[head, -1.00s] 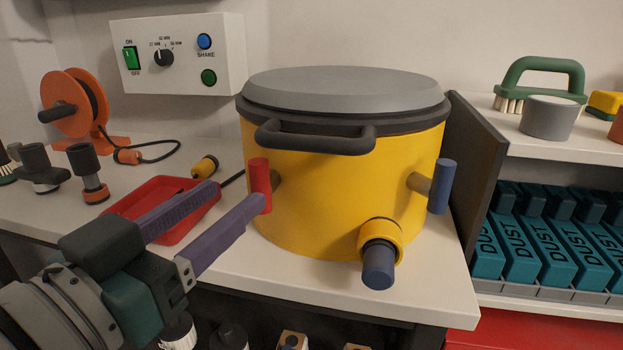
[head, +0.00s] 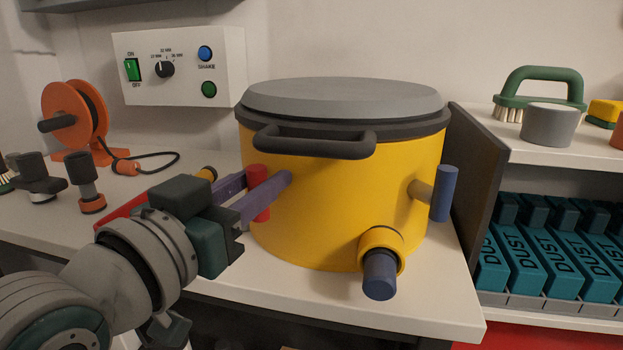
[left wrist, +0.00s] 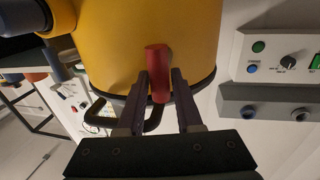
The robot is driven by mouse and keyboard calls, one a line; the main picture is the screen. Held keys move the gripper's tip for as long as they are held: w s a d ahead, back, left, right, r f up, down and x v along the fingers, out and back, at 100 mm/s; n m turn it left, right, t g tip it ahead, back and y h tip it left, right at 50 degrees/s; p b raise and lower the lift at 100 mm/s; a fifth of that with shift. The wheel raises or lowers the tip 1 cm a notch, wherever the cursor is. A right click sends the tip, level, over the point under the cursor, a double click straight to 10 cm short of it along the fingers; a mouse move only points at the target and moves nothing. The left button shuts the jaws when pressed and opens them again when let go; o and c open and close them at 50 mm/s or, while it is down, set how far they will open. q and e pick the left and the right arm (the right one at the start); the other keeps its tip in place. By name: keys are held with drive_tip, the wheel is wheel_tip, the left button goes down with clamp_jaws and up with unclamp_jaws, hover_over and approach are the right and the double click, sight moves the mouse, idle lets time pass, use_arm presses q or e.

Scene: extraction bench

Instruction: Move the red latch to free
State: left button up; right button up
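The red latch (head: 257,173) is an upright red cylinder on the left front of the yellow drum (head: 330,205). My left gripper (head: 266,180) is open with its two purple fingers on either side of the latch. The nearer finger crosses in front of the latch's middle. In the left wrist view the red latch (left wrist: 157,62) sits between the fingers, close to the left finger, with a gap on the right; contact cannot be told. A blue latch (head: 444,193) stands on the drum's right side. My right gripper is not in view.
The drum has a grey lid (head: 345,98), a dark front handle (head: 315,143) and a blue-capped spout (head: 379,275) low in front. A red tray (head: 125,218) lies partly behind my left arm. A control box (head: 178,68) hangs on the wall.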

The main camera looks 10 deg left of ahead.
use_arm(q)
clamp_jaws()
drive_tip(key=shift+a+n, duration=0.1)
drive_tip(key=shift+n, duration=0.3)
drive_tip(key=shift+a+n+t+p, duration=0.2)
drive_tip(key=shift+n+t+p, duration=0.1)
drive_tip(key=shift+n, duration=0.7)
drive_tip(key=n+y, duration=0.1)
drive_tip(key=n, duration=0.4)
drive_tip(key=a+f+n+t+y+b, duration=0.1)
drive_tip(key=n, duration=0.5)
drive_tip(key=f+n+t+y+b, duration=0.1)
drive_tip(key=n, duration=0.5)
drive_tip(key=shift+a+f, duration=0.1)
drive_tip(key=shift+a, duration=0.2)
drive_tip(key=shift+n, duration=0.3)
drive_tip(key=shift+o, duration=2.1)
unclamp_jaws()
